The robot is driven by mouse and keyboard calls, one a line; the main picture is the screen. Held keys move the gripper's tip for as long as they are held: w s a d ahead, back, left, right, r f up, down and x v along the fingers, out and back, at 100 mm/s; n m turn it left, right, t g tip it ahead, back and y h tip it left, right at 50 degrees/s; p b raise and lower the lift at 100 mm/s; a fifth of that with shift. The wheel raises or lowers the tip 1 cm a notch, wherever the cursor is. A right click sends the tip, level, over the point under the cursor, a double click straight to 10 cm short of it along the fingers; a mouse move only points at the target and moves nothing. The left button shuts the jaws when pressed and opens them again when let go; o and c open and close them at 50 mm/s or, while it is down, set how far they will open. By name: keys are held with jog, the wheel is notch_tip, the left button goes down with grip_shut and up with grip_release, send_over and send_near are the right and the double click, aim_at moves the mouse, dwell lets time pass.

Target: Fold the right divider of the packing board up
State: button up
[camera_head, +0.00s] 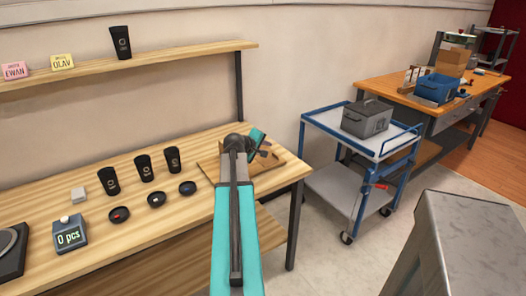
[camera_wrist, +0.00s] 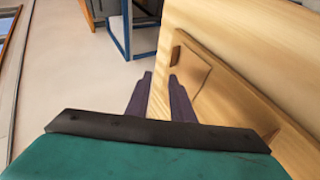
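The packing board (camera_head: 208,168) is a brown wooden board at the right end of the workbench, largely hidden behind my arm in the head view. In the wrist view, a wooden surface fills the right side and bears a raised brown panel (camera_wrist: 192,72); I cannot tell whether this is the right divider or whether it is flat or tilted. My gripper (camera_wrist: 160,76) has two dark fingers apart, with nothing visible between them. The right finger overlaps the panel's edge in the picture; contact cannot be told. In the head view my gripper (camera_head: 263,152) is over the board area.
Black cups (camera_head: 145,168) and small dark dishes (camera_head: 156,199) stand on the workbench, left of my arm. A blue-framed cart (camera_head: 345,127) with a grey box (camera_head: 367,118) stands right of the bench, with floor between.

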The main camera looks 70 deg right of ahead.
jog(key=shift+a+r, duration=0.1)
jog(key=b+v, duration=0.1)
jog(key=v, duration=1.2)
jog(key=shift+a, duration=0.2)
dwell(0.3)
